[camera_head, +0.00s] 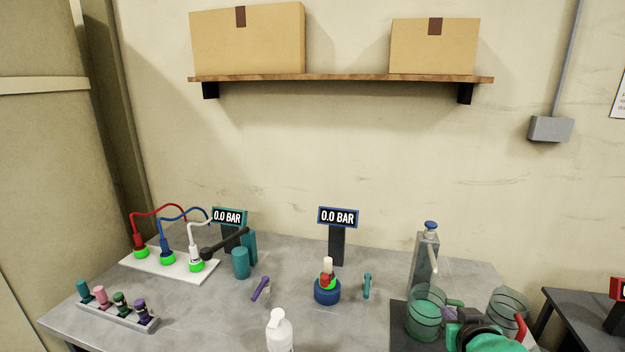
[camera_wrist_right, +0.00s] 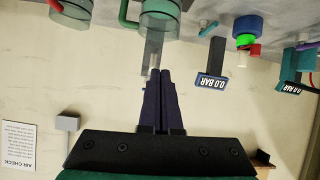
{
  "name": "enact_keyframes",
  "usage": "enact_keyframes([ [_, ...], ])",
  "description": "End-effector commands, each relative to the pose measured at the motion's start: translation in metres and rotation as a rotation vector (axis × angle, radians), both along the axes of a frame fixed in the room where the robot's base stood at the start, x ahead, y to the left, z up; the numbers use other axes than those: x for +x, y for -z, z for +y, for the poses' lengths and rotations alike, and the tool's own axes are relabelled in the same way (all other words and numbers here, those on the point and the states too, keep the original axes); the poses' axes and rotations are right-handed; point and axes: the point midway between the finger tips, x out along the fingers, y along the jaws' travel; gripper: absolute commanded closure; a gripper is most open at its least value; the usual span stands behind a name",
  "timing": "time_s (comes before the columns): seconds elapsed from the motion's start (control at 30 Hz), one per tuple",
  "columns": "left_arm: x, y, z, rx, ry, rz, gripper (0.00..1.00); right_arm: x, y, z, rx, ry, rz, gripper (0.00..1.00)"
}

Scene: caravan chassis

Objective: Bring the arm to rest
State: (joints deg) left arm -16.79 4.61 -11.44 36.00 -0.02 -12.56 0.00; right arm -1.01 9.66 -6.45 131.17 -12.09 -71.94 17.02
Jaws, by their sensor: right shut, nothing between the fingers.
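My right gripper (camera_head: 451,314) is at the lower right of the head view, in front of the green clear jar and above the dark mat. In the right wrist view its two dark fingers (camera_wrist_right: 165,78) lie together, shut, with nothing between them. That view is upside down, and the fingers point toward the grey dispenser post against the plain wall. My left arm and gripper are out of view.
A green clear jar (camera_head: 425,311) and another jar (camera_head: 508,310) stand close to my right arm. A grey post with a blue knob (camera_head: 425,262) stands behind. A white bottle (camera_head: 280,332), a blue-based fitting (camera_head: 327,290) and gauges (camera_head: 338,217) stand on the grey table (camera_head: 205,315).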

Motion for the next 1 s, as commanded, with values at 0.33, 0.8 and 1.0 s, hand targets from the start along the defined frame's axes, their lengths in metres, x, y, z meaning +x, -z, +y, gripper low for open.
enact_keyframes([
  [0.33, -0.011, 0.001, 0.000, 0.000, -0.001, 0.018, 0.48, -0.087, 0.110, 0.023, 0.007, -0.121, 0.382, 1.00],
  [0.8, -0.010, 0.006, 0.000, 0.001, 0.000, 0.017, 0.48, -0.194, 0.241, 0.049, 0.041, -0.290, 0.786, 1.00],
  [1.0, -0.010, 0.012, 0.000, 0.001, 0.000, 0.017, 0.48, -0.197, 0.333, 0.051, 0.042, -0.294, 0.823, 1.00],
])
